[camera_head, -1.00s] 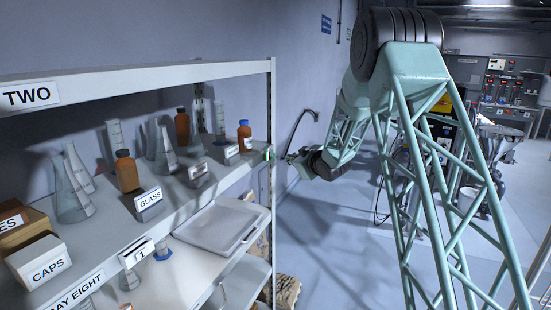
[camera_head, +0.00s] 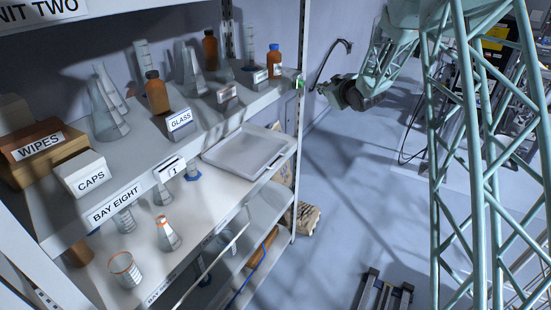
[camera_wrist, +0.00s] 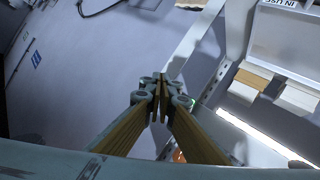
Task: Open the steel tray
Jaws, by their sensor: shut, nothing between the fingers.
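A shallow grey rectangular tray (camera_head: 262,158), which looks like the steel tray, lies flat on the shelf below the top one, at its right end. I cannot tell whether a lid covers it. My gripper (camera_head: 321,88) is beyond the right end of the shelving, beside the upright post and apart from the tray. In the wrist view my gripper (camera_wrist: 159,92) is shut, with its fingertips together and nothing between them. The tray is not clearly seen in the wrist view.
The shelf above holds glass flasks (camera_head: 108,110), brown bottles (camera_head: 157,95) and boxes (camera_head: 82,175). Small glassware (camera_head: 166,235) stands left of the tray. The shelf post (camera_head: 298,150) stands right of the tray. Rails (camera_head: 383,292) lie on the floor, which is mostly clear.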

